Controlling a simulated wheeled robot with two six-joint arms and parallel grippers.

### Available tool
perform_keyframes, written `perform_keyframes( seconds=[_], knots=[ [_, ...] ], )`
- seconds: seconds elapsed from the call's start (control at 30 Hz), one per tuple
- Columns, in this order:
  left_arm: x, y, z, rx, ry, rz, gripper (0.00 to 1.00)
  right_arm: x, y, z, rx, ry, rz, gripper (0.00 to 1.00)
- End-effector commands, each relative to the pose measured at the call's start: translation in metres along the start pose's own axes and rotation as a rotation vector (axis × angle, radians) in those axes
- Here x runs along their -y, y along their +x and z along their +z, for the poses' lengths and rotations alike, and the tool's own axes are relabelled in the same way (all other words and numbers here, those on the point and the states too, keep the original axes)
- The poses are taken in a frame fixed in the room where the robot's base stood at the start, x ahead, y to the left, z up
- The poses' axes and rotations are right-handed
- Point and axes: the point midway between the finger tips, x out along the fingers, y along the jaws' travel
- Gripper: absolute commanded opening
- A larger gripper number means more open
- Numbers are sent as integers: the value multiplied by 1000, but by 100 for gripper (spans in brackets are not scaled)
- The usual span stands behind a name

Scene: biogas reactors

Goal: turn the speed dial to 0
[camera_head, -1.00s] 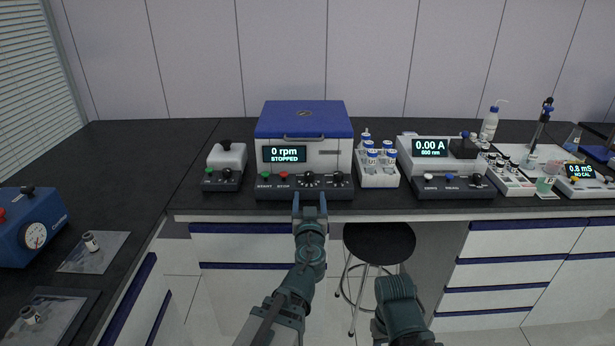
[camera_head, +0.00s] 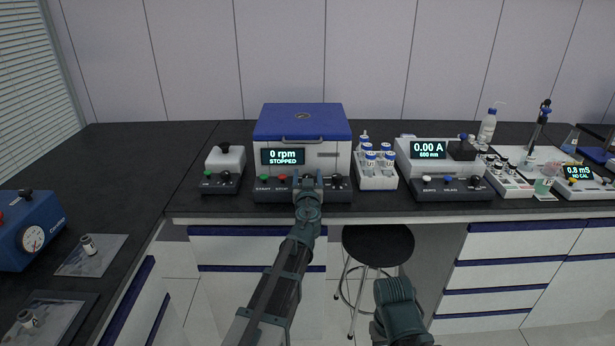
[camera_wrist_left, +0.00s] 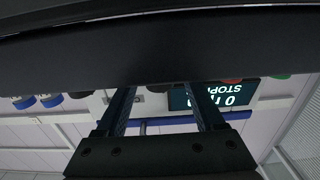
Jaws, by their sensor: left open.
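The centrifuge (camera_head: 302,122) has a blue lid and a display (camera_head: 282,156) reading 0 rpm STOPPED. Its dark front panel carries green and red buttons and two dark dials. My left gripper (camera_head: 307,180) is open at this panel and hides the larger, marked dial in the head view. In the left wrist view, which is upside down, a dark dial (camera_wrist_left: 157,89) shows between the two fingers (camera_wrist_left: 162,92); its pointer is not visible. I cannot tell whether the fingers touch it. The second dial (camera_head: 337,183) is just right of the gripper. My right gripper's jaws are not in view.
A small white device (camera_head: 225,160) stands left of the centrifuge. A white rack of blue-capped vials (camera_head: 376,181) stands close on its right, then a photometer (camera_head: 445,160). A stool (camera_head: 378,244) stands below the bench edge.

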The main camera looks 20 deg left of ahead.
Motion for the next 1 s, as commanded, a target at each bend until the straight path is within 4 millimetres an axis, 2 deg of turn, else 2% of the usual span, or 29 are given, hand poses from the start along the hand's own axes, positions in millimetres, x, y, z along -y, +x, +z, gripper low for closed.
perform_keyframes(
  seconds=[0.17, 0.5, 0.57, 0.83, 1.0],
  knots=[
    [0, 0, 0, 0, 0, 0, 70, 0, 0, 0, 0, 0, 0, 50],
    [0, -1, 0, 0, 0, 0, 9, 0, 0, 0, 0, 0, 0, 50],
    [0, -1, 0, 0, 0, 0, 0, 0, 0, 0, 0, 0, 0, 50],
    [-1, -1, 0, 0, 0, -17, 0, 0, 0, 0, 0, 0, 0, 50],
    [-2, 0, 0, 0, 0, -88, 0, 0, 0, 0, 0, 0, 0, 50]
  ],
)
